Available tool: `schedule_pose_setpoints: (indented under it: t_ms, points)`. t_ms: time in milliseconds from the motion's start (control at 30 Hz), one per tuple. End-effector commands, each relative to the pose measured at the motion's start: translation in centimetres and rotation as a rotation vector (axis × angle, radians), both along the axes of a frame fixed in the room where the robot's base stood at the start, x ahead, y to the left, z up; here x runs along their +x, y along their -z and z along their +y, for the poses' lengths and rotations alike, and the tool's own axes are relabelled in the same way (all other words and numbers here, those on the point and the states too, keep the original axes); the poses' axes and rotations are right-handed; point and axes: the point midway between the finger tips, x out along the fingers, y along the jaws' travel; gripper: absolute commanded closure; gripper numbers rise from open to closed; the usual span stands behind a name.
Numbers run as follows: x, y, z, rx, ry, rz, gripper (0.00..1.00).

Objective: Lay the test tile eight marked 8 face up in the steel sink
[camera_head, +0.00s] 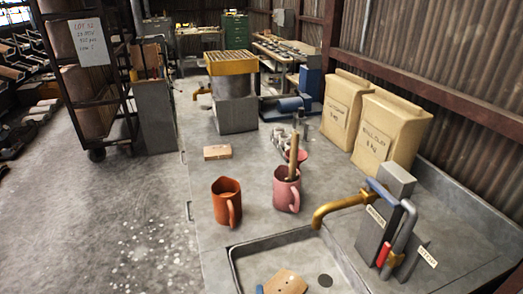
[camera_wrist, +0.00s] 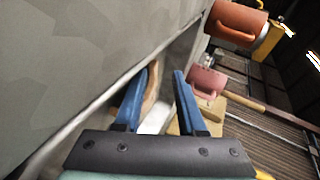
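A tan tile (camera_head: 285,282) shows at the bottom edge of the head view, within the outline of the steel sink (camera_head: 236,262). Small dark marks are on its visible face, but I cannot read a numeral. I cannot tell whether it rests on the sink floor. A blue fingertip of my gripper shows just left of it. In the wrist view both blue fingers of my gripper (camera_wrist: 158,85) stand apart. A tan edge, apparently the tile (camera_wrist: 152,92), shows beside the left finger, with a gap to the right finger.
A brass tap (camera_head: 340,206) reaches over the sink's right side. An orange mug (camera_head: 226,203) and a pink mug (camera_head: 285,190) holding a stick stand behind the sink. A tan block (camera_head: 217,152) lies farther back. Two tan bags (camera_head: 385,130) stand by the wall.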

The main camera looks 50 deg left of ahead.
Motion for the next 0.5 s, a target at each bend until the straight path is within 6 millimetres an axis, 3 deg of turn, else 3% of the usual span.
schedule_pose_setpoints:
  t_ms: [333,500]
  points:
    - [-0.1,0.1,-0.1,-0.001,0.001,0.002,0.55]
    - [-0.8,-0.5,-1.2,-0.001,0.003,0.002,0.55]
